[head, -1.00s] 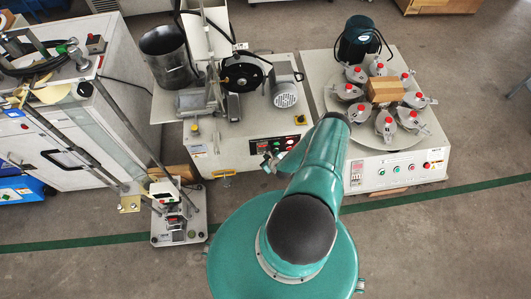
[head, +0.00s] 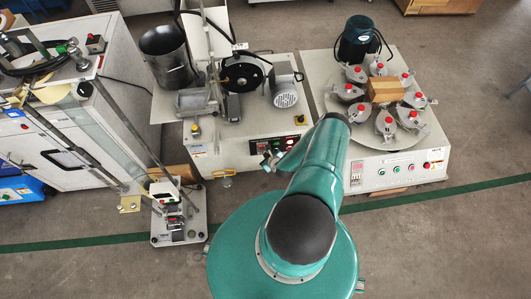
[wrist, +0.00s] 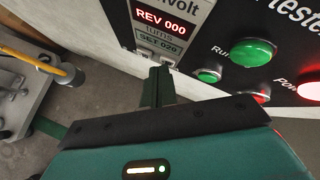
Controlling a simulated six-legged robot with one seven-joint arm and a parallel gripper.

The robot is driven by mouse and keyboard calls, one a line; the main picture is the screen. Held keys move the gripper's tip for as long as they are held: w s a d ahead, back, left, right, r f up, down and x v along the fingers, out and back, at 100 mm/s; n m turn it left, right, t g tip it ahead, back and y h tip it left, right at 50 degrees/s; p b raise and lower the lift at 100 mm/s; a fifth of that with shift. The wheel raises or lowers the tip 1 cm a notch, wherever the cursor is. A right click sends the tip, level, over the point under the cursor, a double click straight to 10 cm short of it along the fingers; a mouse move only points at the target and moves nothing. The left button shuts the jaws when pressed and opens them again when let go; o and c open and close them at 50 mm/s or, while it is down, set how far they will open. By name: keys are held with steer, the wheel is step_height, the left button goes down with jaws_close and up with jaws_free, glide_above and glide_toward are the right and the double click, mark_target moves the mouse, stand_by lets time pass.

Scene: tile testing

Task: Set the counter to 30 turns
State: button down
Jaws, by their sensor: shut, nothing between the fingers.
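The counter display (wrist: 163,28) is on the dark control panel in the wrist view. It reads "REV 000", "turns" and "SET 020". My gripper (wrist: 160,68) is shut and empty, its dark green fingertips just below the display's lower edge. I cannot tell whether they touch the panel. A small green button (wrist: 208,76) is right of the fingertips. A large green Run button (wrist: 252,52) and a red Power button (wrist: 310,90) are further right. In the head view my gripper (head: 268,163) is at the front of the middle machine (head: 237,158), beside its panel (head: 274,144).
A machine with a round plate of several red-topped clamps (head: 416,121) stands to the right. A small stand (head: 178,232) is on the floor at left, near a white cabinet (head: 70,135). Another red light (wrist: 262,97) is partly hidden behind my gripper.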

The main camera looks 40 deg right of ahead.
steer(key=shift+s, duration=0.1)
steer(key=shift+s+a, duration=0.45)
steer(key=shift+s, duration=0.05)
steer(key=s+a, duration=0.2)
steer(key=s, duration=0.2)
steer(key=shift+s+a, duration=0.1)
steer(key=shift+a, duration=0.3)
stand_by(2.5)
